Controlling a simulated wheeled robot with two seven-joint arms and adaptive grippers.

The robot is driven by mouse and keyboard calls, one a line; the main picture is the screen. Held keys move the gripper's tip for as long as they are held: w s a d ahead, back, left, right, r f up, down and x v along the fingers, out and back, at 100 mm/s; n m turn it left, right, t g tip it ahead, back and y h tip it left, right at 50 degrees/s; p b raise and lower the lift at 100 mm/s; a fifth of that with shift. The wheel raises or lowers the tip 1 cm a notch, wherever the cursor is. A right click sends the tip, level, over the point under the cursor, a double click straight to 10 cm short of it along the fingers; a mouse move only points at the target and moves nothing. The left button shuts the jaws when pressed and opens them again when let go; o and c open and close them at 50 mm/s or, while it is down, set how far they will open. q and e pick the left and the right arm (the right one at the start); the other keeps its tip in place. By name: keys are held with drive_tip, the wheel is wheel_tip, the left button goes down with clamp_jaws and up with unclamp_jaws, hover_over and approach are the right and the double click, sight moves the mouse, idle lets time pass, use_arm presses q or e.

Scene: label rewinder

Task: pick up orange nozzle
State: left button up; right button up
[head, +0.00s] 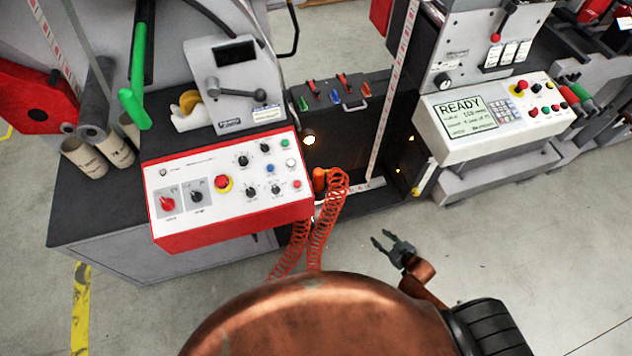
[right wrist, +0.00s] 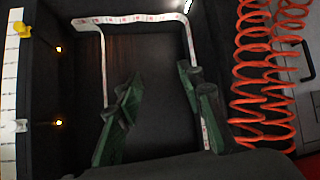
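The orange nozzle (head: 319,180) stands upright near the right end of the red-sided control panel, beside the top of an orange coiled hose (head: 325,225). My right gripper (head: 381,237) is below and to the right of the nozzle in the head view, well apart from it. Its fingers are spread and nothing is between them. In the right wrist view the green fingers of the right gripper (right wrist: 160,92) point into a dark recess, and the coiled hose (right wrist: 265,85) hangs on the right. I cannot make out the nozzle in that view. My left gripper is not in view.
The control panel (head: 228,188) with its knobs juts out left of the hose. A second console (head: 490,115) with a READY screen stands on the right. A dark recess with a white measuring strip (head: 393,90) lies between them. The floor (head: 520,240) at right is clear.

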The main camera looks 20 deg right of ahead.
drive_tip(key=w+a+r+n+t+y, duration=0.1)
drive_tip(key=w+a+r+y, duration=0.15)
drive_tip(key=w+r, duration=0.45)
drive_tip(key=w+a+r+n+t+y, duration=0.15)
drive_tip(key=a+r, duration=0.25)
drive_tip(key=r, duration=0.7)
wheel_tip(320, 180, up, 17)
drive_tip(key=n+y, duration=0.3)
drive_tip(key=y, duration=0.4)
hover_over(322, 191)
drive_tip(key=d, duration=0.1)
drive_tip(key=shift+s+f+g, duration=0.1)
drive_tip(key=shift+f+g, duration=0.05)
drive_tip(key=shift+g, duration=0.2)
drive_tip(key=shift+w+a, duration=0.4)
drive_tip(key=shift+c, duration=0.4)
clamp_jaws()
